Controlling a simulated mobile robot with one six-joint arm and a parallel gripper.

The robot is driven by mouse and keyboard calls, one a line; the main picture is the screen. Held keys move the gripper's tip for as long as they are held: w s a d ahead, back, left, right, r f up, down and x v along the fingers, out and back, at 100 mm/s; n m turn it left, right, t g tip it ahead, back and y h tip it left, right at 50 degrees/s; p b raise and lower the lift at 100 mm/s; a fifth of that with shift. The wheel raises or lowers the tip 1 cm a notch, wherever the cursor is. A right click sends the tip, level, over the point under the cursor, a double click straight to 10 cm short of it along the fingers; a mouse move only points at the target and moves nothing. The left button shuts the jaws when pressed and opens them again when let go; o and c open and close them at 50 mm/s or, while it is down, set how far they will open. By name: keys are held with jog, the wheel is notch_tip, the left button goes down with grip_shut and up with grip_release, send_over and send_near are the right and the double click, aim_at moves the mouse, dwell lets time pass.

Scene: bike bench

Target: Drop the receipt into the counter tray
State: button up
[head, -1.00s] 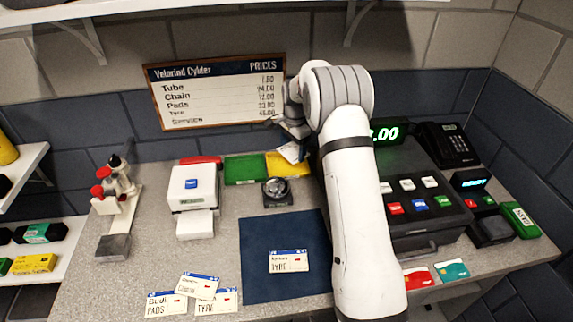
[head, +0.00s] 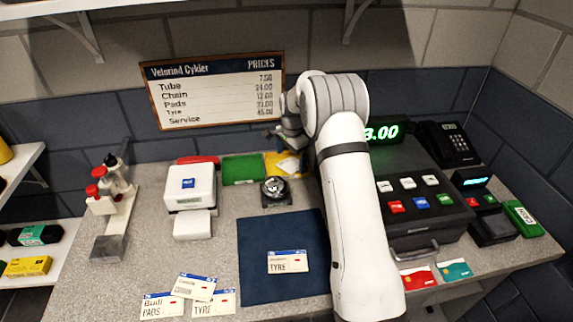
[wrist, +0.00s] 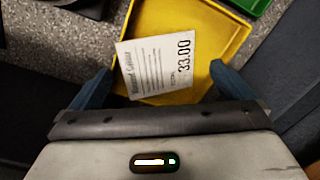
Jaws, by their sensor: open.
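The receipt (wrist: 155,66), a white printed slip reading 33.00, lies in the yellow tray (wrist: 215,30) in the wrist view. One side of it reaches the tray's left rim; whether it lies fully flat I cannot tell. In the head view the receipt (head: 289,165) shows small and pale over the yellow tray (head: 270,158), partly behind my arm. My gripper (wrist: 162,78) is open above the tray's edge, its two blue fingers on either side of the receipt and apart from it. In the head view my gripper (head: 284,136) is partly hidden by my wrist.
A green tray (head: 243,169) stands left of the yellow one, with a red tray (head: 200,160) beyond. A round dark device (head: 275,190) stands in front. The cash register (head: 420,215) is right of my arm. A blue mat (head: 262,235) carries a TYRE card (head: 288,262).

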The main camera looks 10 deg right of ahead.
notch_tip(320, 180, up, 8)
jog(key=b, duration=0.1)
jog(key=shift+s+d+b, duration=0.15)
jog(key=shift+b, duration=0.25)
jog(key=s+r+n+t, duration=0.1)
jog(key=s+r+n, duration=0.2)
jog(key=s+r, duration=0.55)
jog(key=s+r+n, duration=0.3)
jog(key=s+r, duration=0.2)
jog(key=s, duration=0.6)
jog(key=s+f+n+t, duration=0.1)
jog(key=s+n, duration=0.5)
jog(key=s, duration=1.6)
jog(key=shift+f+t, duration=0.4)
jog(key=shift+f, duration=0.5)
